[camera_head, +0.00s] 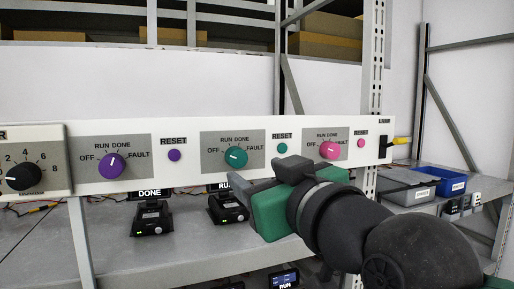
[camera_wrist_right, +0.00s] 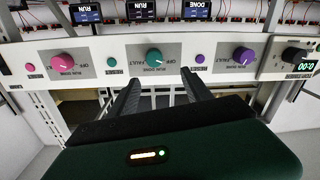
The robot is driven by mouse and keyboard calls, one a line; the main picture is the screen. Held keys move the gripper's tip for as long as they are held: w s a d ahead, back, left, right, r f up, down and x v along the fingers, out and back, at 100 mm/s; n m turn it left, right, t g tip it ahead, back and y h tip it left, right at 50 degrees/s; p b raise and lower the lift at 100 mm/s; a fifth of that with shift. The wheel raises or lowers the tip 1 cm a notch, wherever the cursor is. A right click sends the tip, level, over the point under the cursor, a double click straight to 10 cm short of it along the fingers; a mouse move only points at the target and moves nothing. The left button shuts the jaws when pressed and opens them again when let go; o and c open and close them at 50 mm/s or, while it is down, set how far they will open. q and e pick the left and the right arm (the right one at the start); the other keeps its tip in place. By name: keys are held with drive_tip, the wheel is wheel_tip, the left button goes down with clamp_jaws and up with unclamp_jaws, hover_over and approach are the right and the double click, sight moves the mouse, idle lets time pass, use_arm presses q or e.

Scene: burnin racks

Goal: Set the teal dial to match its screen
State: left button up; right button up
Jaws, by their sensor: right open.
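The teal dial (camera_head: 236,156) sits on a grey plate in the white panel, labelled OFF, RUN, DONE and FAULT. Its white pointer mark appears turned left, toward OFF. The teal dial also shows in the right wrist view (camera_wrist_right: 154,56), upside down. Its screen (camera_head: 221,187) below the panel is partly hidden by my right gripper; the middle screen in the wrist view (camera_wrist_right: 141,10) reads RUN. My right gripper (camera_head: 246,184) is open and empty, in front of and just below the teal dial, apart from it. My left gripper is not in view.
A purple dial (camera_head: 111,165) and pink dial (camera_head: 329,150) flank the teal one. A black dial (camera_head: 22,177) is at left. A blue bin (camera_head: 450,187) stands right.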

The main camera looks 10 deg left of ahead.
drive_tip(key=p, duration=0.2)
approach(238, 160)
drive_tip(key=w+a, duration=0.2)
drive_tip(key=w, duration=0.1)
drive_tip(key=w+a+p, duration=0.1)
drive_tip(key=w+p, duration=0.1)
drive_tip(key=w, duration=0.1)
drive_tip(key=shift+a+r, duration=0.25)
drive_tip(key=shift+r, duration=0.1)
drive_tip(key=shift+w+a+f+p, duration=0.1)
drive_tip(key=shift+w+p, duration=0.2)
drive_tip(key=shift+a+f, duration=0.1)
drive_tip(key=shift+a, duration=0.45)
drive_tip(key=shift+c, duration=0.4)
drive_tip(key=shift+a, duration=0.25)
drive_tip(key=shift+c, duration=1)
drive_tip(key=shift+a, duration=0.1)
drive_tip(key=shift+c, duration=1.4)
drive_tip(key=shift+w+d+f, duration=0.1)
drive_tip(key=shift+w+d, duration=0.15)
drive_tip(key=shift+d, duration=0.05)
clamp_jaws()
drive_tip(key=shift+s+a, duration=0.1)
